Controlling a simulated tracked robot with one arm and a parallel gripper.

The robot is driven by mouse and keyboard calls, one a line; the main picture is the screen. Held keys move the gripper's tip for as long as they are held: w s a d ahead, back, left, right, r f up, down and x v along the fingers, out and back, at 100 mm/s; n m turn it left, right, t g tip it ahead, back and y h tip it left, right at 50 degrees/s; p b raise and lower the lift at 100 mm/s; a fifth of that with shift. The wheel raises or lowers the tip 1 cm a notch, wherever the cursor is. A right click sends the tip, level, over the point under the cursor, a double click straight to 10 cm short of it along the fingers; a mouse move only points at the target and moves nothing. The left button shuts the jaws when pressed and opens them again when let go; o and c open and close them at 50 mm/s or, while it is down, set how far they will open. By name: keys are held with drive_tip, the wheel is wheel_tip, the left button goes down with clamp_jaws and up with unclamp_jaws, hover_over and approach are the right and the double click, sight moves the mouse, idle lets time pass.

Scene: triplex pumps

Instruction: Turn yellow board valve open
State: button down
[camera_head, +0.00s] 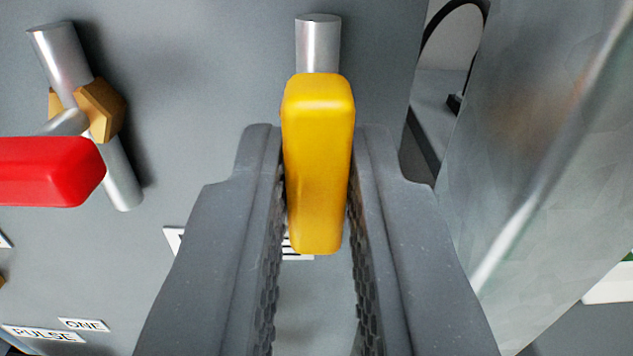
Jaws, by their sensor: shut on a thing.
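The yellow valve handle (318,160) stands upright in the picture, in the middle of the camera_head view. My gripper (317,150) is shut on it, with one grey finger along each side near the tips. A silver pipe stub (318,45) shows above the handle, against the grey board (220,70). The rest of the valve body behind the handle is hidden. A white label behind the fingers is mostly covered.
A red valve handle (50,171) with a brass nut (101,110) on a slanted silver pipe (62,55) is at the left. A large grey metal surface (550,140) stands close on the right.

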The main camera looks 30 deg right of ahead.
drive_tip(key=c, duration=1.5)
unclamp_jaws()
drive_tip(key=shift+f, duration=0.25)
drive_tip(key=shift+c, duration=0.2)
drive_tip(key=shift+o, duration=0.5)
drive_tip(key=shift+r, duration=0.15)
drive_tip(key=b+v, duration=0.1)
drive_tip(key=v, duration=1.2)
drive_tip(key=shift+s+a, duration=0.2)
drive_tip(key=shift+s, duration=0.1)
